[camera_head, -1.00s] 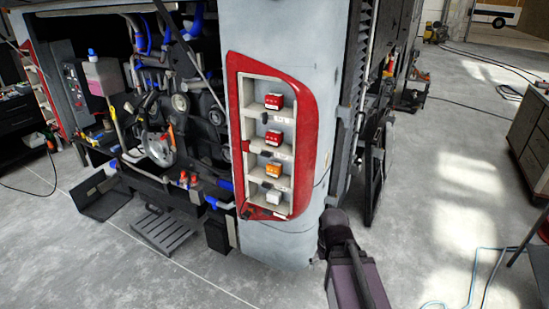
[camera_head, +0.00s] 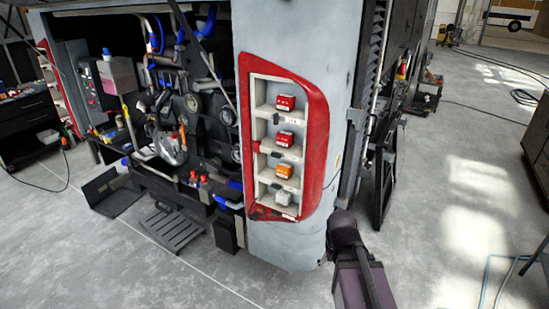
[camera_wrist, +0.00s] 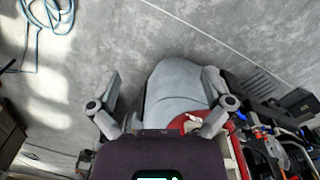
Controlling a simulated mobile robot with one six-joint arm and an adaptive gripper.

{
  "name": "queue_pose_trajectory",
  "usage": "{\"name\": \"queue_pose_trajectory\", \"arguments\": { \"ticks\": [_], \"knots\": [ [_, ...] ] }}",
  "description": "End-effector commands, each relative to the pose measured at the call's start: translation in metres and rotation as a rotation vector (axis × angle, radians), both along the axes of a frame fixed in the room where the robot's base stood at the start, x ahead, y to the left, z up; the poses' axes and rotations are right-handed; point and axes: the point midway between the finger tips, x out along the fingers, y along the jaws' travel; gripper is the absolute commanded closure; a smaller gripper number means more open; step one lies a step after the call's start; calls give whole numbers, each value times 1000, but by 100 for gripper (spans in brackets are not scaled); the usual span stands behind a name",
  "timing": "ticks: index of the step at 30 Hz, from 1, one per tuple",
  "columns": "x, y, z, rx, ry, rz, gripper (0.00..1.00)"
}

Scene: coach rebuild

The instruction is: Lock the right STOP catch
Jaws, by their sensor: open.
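The right lamp housing (camera_head: 318,125) is a red frame on the pale rear corner of the coach. Its open shelves hold two red lamp blocks (camera_head: 285,103) (camera_head: 284,139), an orange block (camera_head: 284,170) and a whitish block (camera_head: 283,197). Small dark catches (camera_head: 276,119) sit beside the blocks. Their labels are too small to read, so I cannot tell which is STOP or how any catch is set. In the wrist view my gripper (camera_wrist: 161,74) is open and empty, with its fingers spread. The grey corner panel (camera_wrist: 175,85) and part of the red frame (camera_wrist: 180,122) lie beyond it.
The open engine bay (camera_head: 185,110) lies left of the housing, with a dark grille step (camera_head: 172,228) below. A black frame (camera_head: 383,185) stands right of the corner. A blue hose (camera_head: 488,275) lies on the floor at right. Open floor (camera_head: 440,200) lies between.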

Motion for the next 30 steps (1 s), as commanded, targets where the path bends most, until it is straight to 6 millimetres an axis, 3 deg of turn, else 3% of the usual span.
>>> {"name": "queue_pose_trajectory", "arguments": {
  "ticks": [8, 17, 23, 30],
  "knots": [
    [51, -1, -6, -180, -100, -120, 0],
    [140, 16, 8, -443, -397, -303, 0],
    [199, 48, 30, -543, -662, -386, 0],
    [261, 111, 64, -567, -1014, -431, 0]
  ]
}}
